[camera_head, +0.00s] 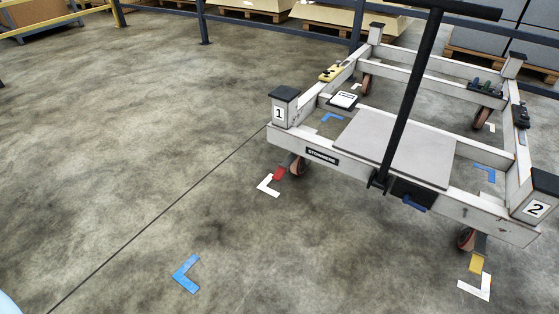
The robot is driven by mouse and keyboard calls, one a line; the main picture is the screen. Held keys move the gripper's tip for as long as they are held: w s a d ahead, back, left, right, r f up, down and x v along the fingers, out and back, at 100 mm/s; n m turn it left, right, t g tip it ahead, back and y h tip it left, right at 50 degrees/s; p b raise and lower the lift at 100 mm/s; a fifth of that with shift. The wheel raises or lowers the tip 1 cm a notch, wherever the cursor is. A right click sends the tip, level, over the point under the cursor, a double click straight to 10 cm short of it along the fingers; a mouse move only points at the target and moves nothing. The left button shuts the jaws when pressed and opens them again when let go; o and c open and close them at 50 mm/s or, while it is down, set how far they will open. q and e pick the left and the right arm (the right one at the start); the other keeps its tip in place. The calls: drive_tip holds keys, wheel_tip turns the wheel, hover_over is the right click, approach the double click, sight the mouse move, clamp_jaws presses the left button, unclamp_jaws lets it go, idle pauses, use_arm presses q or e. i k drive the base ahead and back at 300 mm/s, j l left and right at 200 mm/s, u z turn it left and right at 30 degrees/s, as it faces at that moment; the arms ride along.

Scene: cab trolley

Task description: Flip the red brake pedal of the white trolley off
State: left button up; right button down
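The white trolley (332,164) stands on the floor at the right of the head view, its black T-shaped handle (408,98) upright at the front. The red brake pedal (280,173) sticks out low at the front left wheel (297,165), under the corner post marked 1. It is small here, and I cannot tell whether it is up or down. A yellow pedal (477,264) sits at the front right wheel (467,239), under the post marked 2. Neither of my grippers shows in this view.
White corner marks (268,186) and a blue one (186,274) lie flat on the floor. Open concrete floor fills the left and middle. A dark railing (282,30) with loaded pallets behind it runs along the back, and a yellow rail (60,20) stands at the far left.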

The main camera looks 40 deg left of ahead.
sight(281, 172)
drive_tip(key=i+j+z, duration=0.3)
drive_tip(key=j+z, duration=0.2)
drive_tip(key=j, duration=1.6)
drive_tip(key=j+z, duration=0.5)
drive_tip(key=j, duration=1.6)
drive_tip(key=j+z, duration=0.1)
drive_tip(key=j, duration=1.05)
drive_tip(key=k, duration=0.05)
